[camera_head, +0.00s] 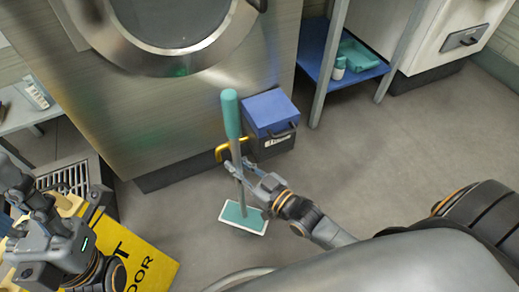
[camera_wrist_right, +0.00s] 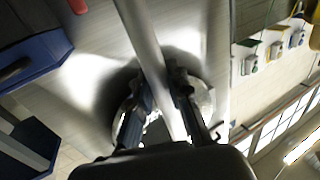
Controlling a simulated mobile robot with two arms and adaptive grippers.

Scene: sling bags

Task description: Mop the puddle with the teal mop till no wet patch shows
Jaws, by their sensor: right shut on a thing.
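The teal mop has a teal grip (camera_head: 231,115) at the top, a grey pole and a flat teal head with a white rim (camera_head: 244,217) low over the grey floor. My right gripper (camera_head: 237,172) is shut on its pole, below the grip; the pole also runs between the fingers in the right wrist view (camera_wrist_right: 166,95). The pole is nearly upright. I cannot tell whether the head touches the floor. No puddle stands out clearly in the head view. My left gripper (camera_head: 22,195) is at the left edge, away from the mop; its jaws are unclear.
A dark box with a blue lid (camera_head: 270,112) stands right behind the mop, by a large steel machine (camera_head: 190,110). A yellow floor sign (camera_head: 145,268) is at the lower left, near a floor grate (camera_head: 72,178). A blue shelf (camera_head: 318,62) is behind. Floor to the right is clear.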

